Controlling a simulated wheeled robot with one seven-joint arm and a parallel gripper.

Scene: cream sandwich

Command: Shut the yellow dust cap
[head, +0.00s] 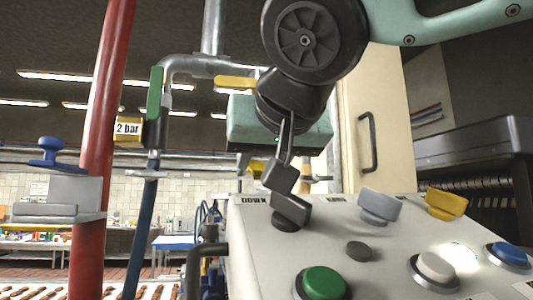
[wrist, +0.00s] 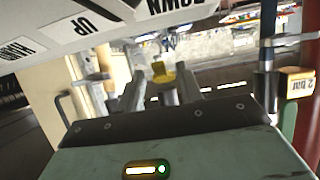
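A small yellow piece, which looks like the dust cap (wrist: 163,74), shows between and beyond my fingers in the wrist view. A bit of yellow (head: 256,168) shows just under my gripper's body in the head view, largely hidden, and seems to be the same piece. My gripper (wrist: 162,88) has its two grey fingers apart with nothing visible held between them. In the head view my gripper (head: 272,162) is above and behind the control panel, partly covered by dark grey parts. I cannot tell whether the cap is open or touching a finger.
The pale control panel (head: 330,238) fills the lower right, with a green button (head: 324,283), a yellow knob (head: 445,204) and a blue button (head: 511,254). A red pipe (head: 103,130) and a valve labelled 2 bar (head: 129,129) stand left. A cabinet (head: 378,110) stands behind.

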